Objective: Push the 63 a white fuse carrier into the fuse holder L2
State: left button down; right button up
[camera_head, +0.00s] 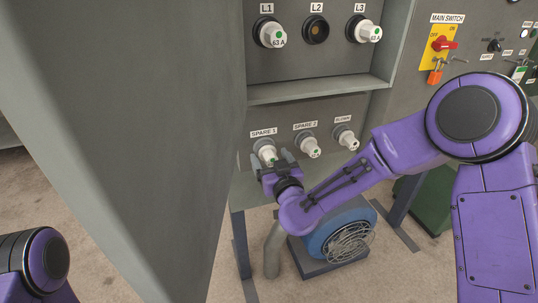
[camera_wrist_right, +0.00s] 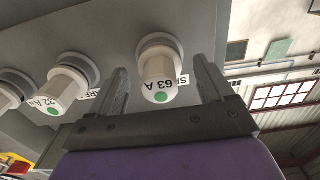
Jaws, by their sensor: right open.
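The white 63 A fuse carrier (camera_head: 266,150), with a green dot on its end, sits in the spot labelled SPARE 1 on the lower shelf. It also shows in the right wrist view (camera_wrist_right: 159,72), where its 63 A mark can be read. My right gripper (camera_head: 272,159) is open, with one finger on each side of this carrier and visible gaps between. The fuse holder L2 (camera_head: 316,30) is a dark, empty round socket in the upper row. My left gripper is not in view; only part of my left arm shows at lower left.
White carriers sit in L1 (camera_head: 272,33) and L3 (camera_head: 367,31) on either side of L2. SPARE 2 (camera_head: 308,146) and a third spot (camera_head: 345,137) also hold carriers. A ledge (camera_head: 320,88) juts out between the rows. A large grey panel (camera_head: 150,100) stands left.

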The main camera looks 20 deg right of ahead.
jog(key=shift+c, duration=0.3)
jog(key=c, duration=1.4)
jog(key=shift+o, duration=0.2)
jog(key=s, duration=0.6)
jog(key=shift+d, duration=0.1)
jog(key=s, duration=0.5)
jog(key=shift+d, duration=0.1)
dwell(0.4)
notch_tip(320, 180, down, 5)
jog(key=w+d, duration=0.2)
jog(key=shift+w+d+f+h, duration=0.15)
jog(key=shift+w+d+h, duration=0.05)
jog(key=shift+d+h, duration=0.1)
